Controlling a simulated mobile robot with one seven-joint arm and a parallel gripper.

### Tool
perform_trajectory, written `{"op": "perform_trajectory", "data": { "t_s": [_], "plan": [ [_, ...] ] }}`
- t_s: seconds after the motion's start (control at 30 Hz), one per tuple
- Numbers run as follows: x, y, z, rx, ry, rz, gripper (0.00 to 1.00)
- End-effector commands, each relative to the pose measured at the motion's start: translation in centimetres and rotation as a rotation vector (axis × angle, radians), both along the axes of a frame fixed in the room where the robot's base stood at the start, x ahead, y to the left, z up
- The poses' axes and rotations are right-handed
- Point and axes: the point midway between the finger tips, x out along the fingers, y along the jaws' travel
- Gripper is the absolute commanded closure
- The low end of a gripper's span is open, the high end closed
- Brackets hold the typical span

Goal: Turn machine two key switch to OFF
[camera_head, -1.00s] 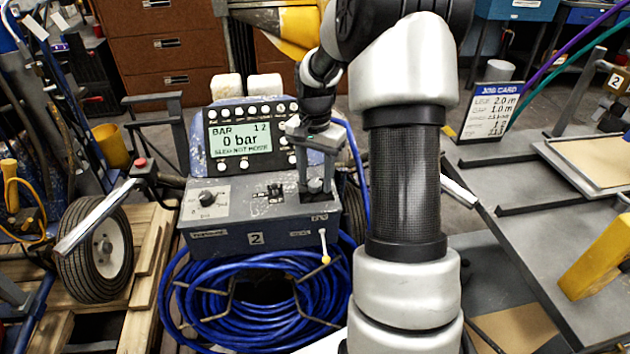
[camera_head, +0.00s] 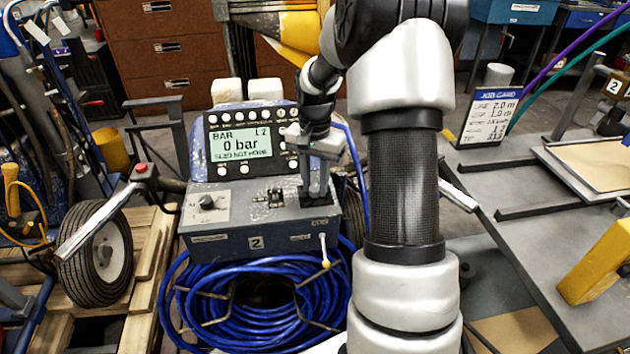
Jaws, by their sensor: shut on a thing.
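Machine two (camera_head: 220,243) is a grey-blue box marked 2, with a display (camera_head: 240,145) reading 0 bar. My gripper (camera_head: 316,192) points down at the right end of its sloping top panel. It is shut on the key switch there, which the fingers hide, so I cannot read the switch position. A black rotary knob (camera_head: 207,202) is at the left of the panel. A small toggle block (camera_head: 275,197) lies between the knob and my gripper.
A handlebar (camera_head: 95,220) with a red button sticks out left. A job card (camera_head: 487,117) stands on the grey table (camera_head: 520,250) at right.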

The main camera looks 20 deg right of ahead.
Motion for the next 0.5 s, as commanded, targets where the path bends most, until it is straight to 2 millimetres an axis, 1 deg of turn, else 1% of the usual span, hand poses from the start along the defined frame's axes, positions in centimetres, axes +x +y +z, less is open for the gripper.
{"op": "perform_trajectory", "data": {
  "t_s": [0.03, 0.17, 0.5],
  "plan": [
    [0.02, 0.01, 0.30, 0.000, 0.000, 0.026, 0.96],
    [0.05, 0.00, 0.39, -0.001, -0.001, 0.118, 0.96],
    [0.03, -0.07, 0.39, -0.001, -0.001, 0.433, 0.96]
  ]
}}
